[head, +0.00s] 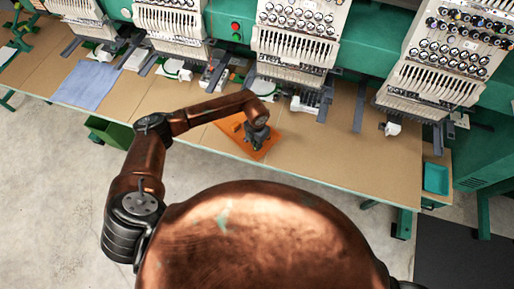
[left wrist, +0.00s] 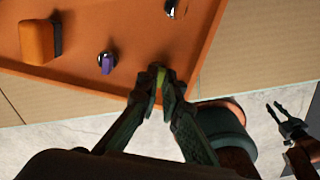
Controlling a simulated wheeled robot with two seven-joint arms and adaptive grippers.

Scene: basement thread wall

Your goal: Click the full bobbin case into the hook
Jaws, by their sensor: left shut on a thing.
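The orange tray (head: 233,128) lies on the table, with my left gripper (head: 257,143) over its near right part. In the left wrist view, the left gripper (left wrist: 158,88) is shut on a small yellow-green thing (left wrist: 158,74), perhaps a thread-filled bobbin or case, mostly hidden by the fingers. A small metal piece with purple thread (left wrist: 107,62) sits on the tray to its left. Another small metal piece (left wrist: 173,9) is cut off at the top edge. My right gripper (left wrist: 288,112) shows at the right, fingers apart and empty, over the floor. I cannot make out the hook.
An orange block (left wrist: 38,41) stands on the tray. Several embroidery heads (head: 297,40) line the table's back, with arms jutting forward. A blue cloth (head: 87,84) lies at left, a teal bin (head: 436,178) at right. The tabletop (head: 330,150) right of the tray is clear.

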